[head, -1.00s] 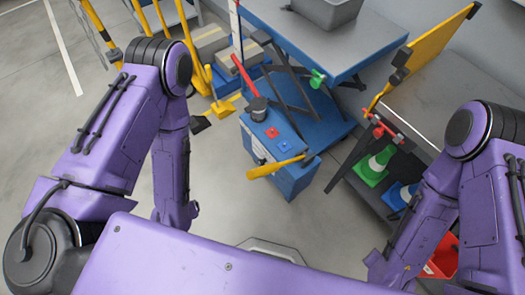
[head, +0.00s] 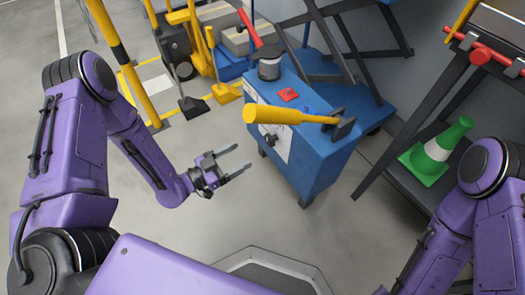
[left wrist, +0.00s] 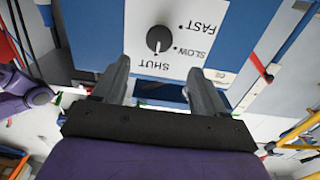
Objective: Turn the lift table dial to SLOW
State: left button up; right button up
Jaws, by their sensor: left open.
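The lift table's blue control cabinet (head: 318,165) stands ahead with a white panel (head: 278,112) on its near side. My left gripper (head: 241,157) is open and empty, short of the panel in the head view. In the left wrist view its fingertips (left wrist: 158,68) are spread below the dial, not touching it. My right gripper is out of view.
A yellow-handled tool (head: 278,115) lies on the cabinet top and overhangs the panel side. A red button (head: 288,94) is on the top. A shelf with a green cone (head: 437,152) stands at right. Yellow posts (head: 118,45) stand at left. Floor before the cabinet is clear.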

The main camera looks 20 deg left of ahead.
aim_at(267, 141)
pick_arm(q)
jog(key=b+x, duration=0.2)
jog(key=x, duration=0.6)
jog(key=shift+w+d, duration=0.15)
jog(key=shift+d, duration=0.1)
jog(key=shift+w+d, duration=0.25)
jog(key=shift+w, duration=0.1)
jog(key=shift+r, duration=0.1)
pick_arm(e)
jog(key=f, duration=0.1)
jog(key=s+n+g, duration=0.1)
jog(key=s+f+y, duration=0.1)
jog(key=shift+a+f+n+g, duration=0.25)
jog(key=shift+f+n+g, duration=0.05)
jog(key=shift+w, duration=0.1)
pick_arm(q)
jog(key=c, duration=1)
